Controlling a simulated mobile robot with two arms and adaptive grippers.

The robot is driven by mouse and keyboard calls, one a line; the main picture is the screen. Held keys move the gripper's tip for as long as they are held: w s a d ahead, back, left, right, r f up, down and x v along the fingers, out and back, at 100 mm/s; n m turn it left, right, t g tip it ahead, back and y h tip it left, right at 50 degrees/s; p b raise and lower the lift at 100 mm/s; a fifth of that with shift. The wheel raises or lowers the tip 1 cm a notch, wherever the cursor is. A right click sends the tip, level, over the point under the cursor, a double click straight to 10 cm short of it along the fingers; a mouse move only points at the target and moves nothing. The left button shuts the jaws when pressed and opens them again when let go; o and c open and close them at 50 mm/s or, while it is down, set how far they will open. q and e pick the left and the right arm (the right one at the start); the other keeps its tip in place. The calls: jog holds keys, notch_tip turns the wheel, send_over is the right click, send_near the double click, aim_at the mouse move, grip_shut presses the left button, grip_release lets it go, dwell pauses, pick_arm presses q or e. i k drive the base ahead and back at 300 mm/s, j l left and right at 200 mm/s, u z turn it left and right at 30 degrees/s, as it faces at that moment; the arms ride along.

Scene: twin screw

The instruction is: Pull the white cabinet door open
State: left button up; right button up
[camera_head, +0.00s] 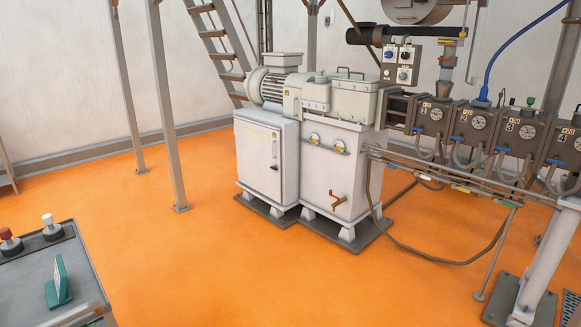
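The white cabinet (292,172) stands on dark base plates near the middle of the head view. The door looks closed. Neither of my grippers shows in the head view, so I see nothing touching the door or handle.
A grey console (50,285) with knobs is at the lower left. A motor and gearbox (300,90) sit on the cabinet. Gauge blocks (480,125), pipes (440,175) and a support leg (545,255) are at right. Orange floor (200,260) before the cabinet is clear.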

aim_at(259, 147)
jog(key=i, duration=2.2)
